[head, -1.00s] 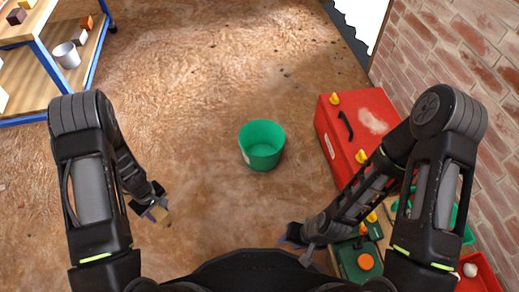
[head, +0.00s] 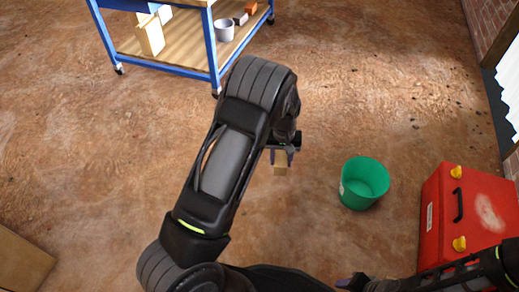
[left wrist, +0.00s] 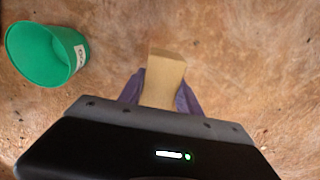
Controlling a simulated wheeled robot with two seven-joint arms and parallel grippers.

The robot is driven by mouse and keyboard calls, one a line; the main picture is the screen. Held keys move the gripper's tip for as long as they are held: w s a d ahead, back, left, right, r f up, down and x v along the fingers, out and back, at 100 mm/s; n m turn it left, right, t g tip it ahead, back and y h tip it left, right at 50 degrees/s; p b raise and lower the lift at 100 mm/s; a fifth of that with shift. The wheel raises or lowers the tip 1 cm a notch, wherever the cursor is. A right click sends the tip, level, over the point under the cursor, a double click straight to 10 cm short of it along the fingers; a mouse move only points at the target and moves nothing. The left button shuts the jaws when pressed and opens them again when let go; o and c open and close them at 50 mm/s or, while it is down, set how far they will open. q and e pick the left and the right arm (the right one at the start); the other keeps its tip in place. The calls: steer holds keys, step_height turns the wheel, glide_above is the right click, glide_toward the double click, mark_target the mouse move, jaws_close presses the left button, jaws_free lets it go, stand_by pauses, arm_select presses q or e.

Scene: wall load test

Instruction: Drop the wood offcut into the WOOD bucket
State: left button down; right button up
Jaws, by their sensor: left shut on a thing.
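The wood offcut (head: 281,168) is a pale tan block held at the tip of my left gripper (head: 282,152). In the left wrist view the offcut (left wrist: 164,78) sits between the two purple fingers of the left gripper (left wrist: 160,95), which are shut on it. A green bucket (head: 364,183) stands upright on the floor, to the right of the offcut and apart from it. In the left wrist view the bucket (left wrist: 40,55) is at the upper left, with a white label partly in sight; its word is not readable. My right gripper (head: 352,283) is at the bottom edge, its jaws unclear.
A red box (head: 460,215) with yellow latches and a black handle stands right of the bucket. A blue-framed shelf (head: 209,45) with a grey cup (head: 224,30) stands at the back. The brown floor between offcut and bucket is clear.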

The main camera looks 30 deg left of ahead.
arm_select(q)
steer(key=w+d+r+m, duration=0.2)
steer(key=w+d+r, duration=0.1)
steer(key=r, duration=0.8)
steer(key=w+d+r+m, duration=0.3)
steer(key=d+r, duration=0.1)
steer(key=r, duration=0.8)
steer(key=shift+d, duration=0.25)
